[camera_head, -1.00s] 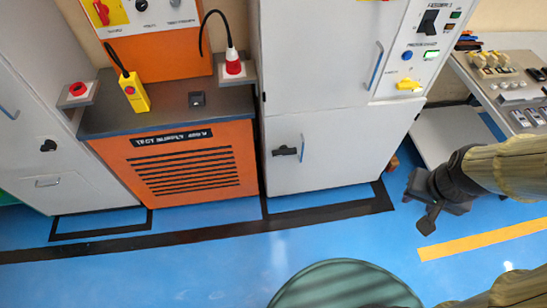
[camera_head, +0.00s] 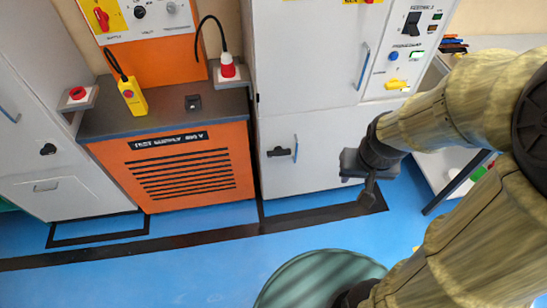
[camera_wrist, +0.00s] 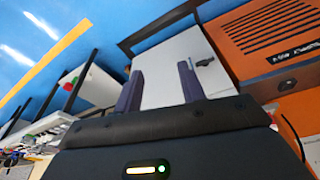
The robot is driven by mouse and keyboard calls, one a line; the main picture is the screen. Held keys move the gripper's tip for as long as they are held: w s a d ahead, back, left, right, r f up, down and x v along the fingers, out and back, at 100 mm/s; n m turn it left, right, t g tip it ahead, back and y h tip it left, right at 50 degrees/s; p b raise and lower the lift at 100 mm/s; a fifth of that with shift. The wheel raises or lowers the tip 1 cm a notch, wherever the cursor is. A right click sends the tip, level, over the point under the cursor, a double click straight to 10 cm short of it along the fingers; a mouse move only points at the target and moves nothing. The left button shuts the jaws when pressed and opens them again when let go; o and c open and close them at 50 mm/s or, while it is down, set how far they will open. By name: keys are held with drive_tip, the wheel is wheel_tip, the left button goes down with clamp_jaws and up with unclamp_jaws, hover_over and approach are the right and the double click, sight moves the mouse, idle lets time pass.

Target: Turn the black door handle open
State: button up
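A black door handle (camera_head: 279,152) sits on the lower door of the white cabinet (camera_head: 310,185), beside a vertical metal pull (camera_head: 295,148). It lies level. My gripper (camera_head: 358,178) hangs to the right of the handle, in front of the cabinet's right edge, apart from it. In the wrist view my gripper (camera_wrist: 160,68) has its two dark fingers spread with nothing between them. The white door shows beyond the fingers, and the handle (camera_wrist: 205,62) is just right of the right fingertip.
An orange test supply unit (camera_head: 180,170) stands left of the cabinet, with a yellow control box (camera_head: 133,96) on top. Another cabinet with a black knob (camera_head: 48,149) is at the far left. A green round object (camera_head: 315,280) is at the bottom.

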drive_tip(key=w+f+n+t+y+b, duration=0.1)
drive_tip(key=w+f+n+t+b, duration=0.4)
drive_tip(key=w+f+b, duration=0.6)
drive_tip(key=w+f+n+t+y+b, duration=0.1)
drive_tip(key=w+f+n+t+b, duration=0.1)
drive_tip(key=w+f+n+b, duration=0.9)
drive_tip(key=a+f+n+t+y+b, duration=0.1)
drive_tip(key=a+f+n+y+b, duration=0.2)
drive_tip(key=f+b, duration=0.3)
drive_tip(key=w+a+f+n+t+y+b, duration=0.1)
drive_tip(key=a+f+n+t+y+b, duration=0.1)
drive_tip(key=f+b, duration=0.4)
drive_tip(key=w+a+f+n+t+y+b, duration=0.1)
drive_tip(key=a+f+n+y+b, duration=0.2)
drive_tip(key=f+b, duration=0.4)
wheel_tip(320, 180, down, 5)
drive_tip(key=shift+w+a+f+n+y, duration=0.15)
drive_tip(key=shift+a+n+y, duration=0.15)
drive_tip(key=shift+n+y, duration=0.5)
